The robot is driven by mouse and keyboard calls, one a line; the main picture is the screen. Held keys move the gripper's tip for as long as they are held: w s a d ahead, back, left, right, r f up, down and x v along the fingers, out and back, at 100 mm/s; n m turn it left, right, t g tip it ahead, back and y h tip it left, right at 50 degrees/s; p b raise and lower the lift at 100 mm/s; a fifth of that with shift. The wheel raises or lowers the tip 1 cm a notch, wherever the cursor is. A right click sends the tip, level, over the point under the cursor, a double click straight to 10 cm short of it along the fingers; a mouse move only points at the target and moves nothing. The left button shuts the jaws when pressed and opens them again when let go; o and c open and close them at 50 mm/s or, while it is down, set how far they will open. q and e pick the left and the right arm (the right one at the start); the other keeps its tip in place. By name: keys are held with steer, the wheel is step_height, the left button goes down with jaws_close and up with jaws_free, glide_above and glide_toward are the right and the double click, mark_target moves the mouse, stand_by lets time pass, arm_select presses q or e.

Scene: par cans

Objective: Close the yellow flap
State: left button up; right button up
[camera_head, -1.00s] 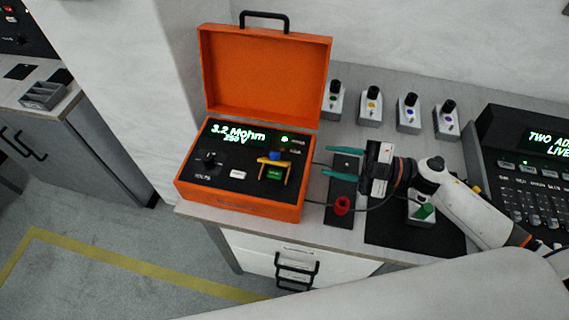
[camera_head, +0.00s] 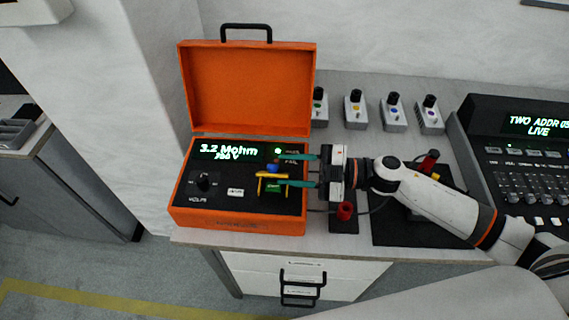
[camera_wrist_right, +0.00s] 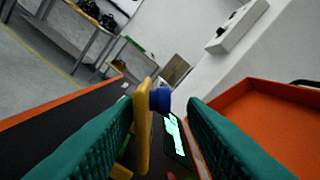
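The yellow flap (camera_head: 273,176) stands raised over a green button (camera_head: 273,188) on the black panel of the orange tester case (camera_head: 237,226). A blue knob (camera_head: 272,167) shows close behind its top edge. My right gripper (camera_head: 280,170) reaches in from the right, its two teal fingers apart, tips at the flap. In the right wrist view the flap (camera_wrist_right: 143,130) shows edge-on between the open fingers, closer to the left one; whether it touches is unclear. The blue knob (camera_wrist_right: 160,99) is just beyond it. My left gripper is not in view.
The case's open orange lid (camera_head: 250,90) stands behind the panel. Several small knob boxes (camera_head: 393,111) line the back of the bench. A red plug (camera_head: 345,211) is below my right gripper. A mixer console (camera_head: 525,150) is at right.

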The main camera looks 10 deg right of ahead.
steer(key=shift+x, duration=0.9)
steer(key=shift+c, duration=0.4)
steer(key=c, duration=0.7)
steer(key=shift+c, duration=0.2)
steer(key=shift+n, duration=0.3)
steer(key=n, duration=0.1)
steer(key=s+n+b, duration=0.1)
steer(key=n, duration=0.1)
steer(key=shift+s+a+f, duration=0.1)
steer(key=shift+a+f, duration=0.05)
steer(key=shift+f, duration=0.2)
steer(key=shift+s+a+f+n+b, duration=0.15)
steer(key=shift+n+b, duration=0.1)
steer(key=shift+n, duration=0.3)
steer(key=shift+s+d+f+n+b, duration=0.15)
steer(key=shift+n+b, duration=0.1)
steer(key=shift+n, duration=0.35)
steer(key=shift+s+a+f+n+b, duration=0.15)
steer(key=shift+n+b, duration=0.1)
steer(key=shift+n, duration=0.3)
